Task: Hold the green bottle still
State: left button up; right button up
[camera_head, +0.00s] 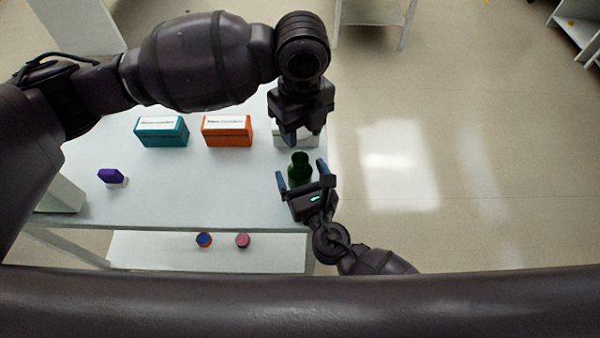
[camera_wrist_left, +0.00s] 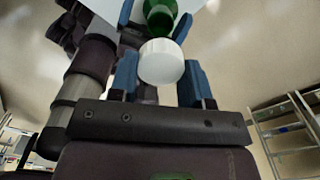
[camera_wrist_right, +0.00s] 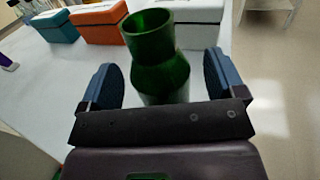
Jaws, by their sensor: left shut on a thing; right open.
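The green bottle (camera_head: 299,160) stands upright near the right end of the white table. In the right wrist view its open mouth shows with no cap on it (camera_wrist_right: 158,60). My right gripper (camera_head: 301,175) is open, with one finger on each side of the bottle and visible gaps between fingers and glass. My left gripper (camera_head: 304,138) is above and just behind the bottle, pointing down. In the left wrist view it is shut on a white round cap (camera_wrist_left: 161,61), with part of the green bottle (camera_wrist_left: 160,14) showing beyond it. The bottle's base is hidden by my right gripper.
A teal box (camera_head: 161,133), an orange box (camera_head: 227,131) and a white box (camera_wrist_right: 190,12) stand along the back of the table (camera_head: 200,190). A small purple item (camera_head: 111,176) lies at left. Two small round items, blue-orange (camera_head: 204,240) and pink (camera_head: 242,240), are on the lower shelf.

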jog(key=shift+w+a, duration=0.15)
jog(key=shift+w, duration=0.25)
jog(key=c, duration=1.4)
pick_arm(q)
send_over(301, 154)
jog(key=s, duration=0.2)
jog(key=shift+w+f, duration=0.2)
jog(key=shift+f, duration=2.3)
jog(key=shift+f, duration=0.1)
jog(key=shift+f, duration=0.8)
jog(key=shift+f, duration=0.5)
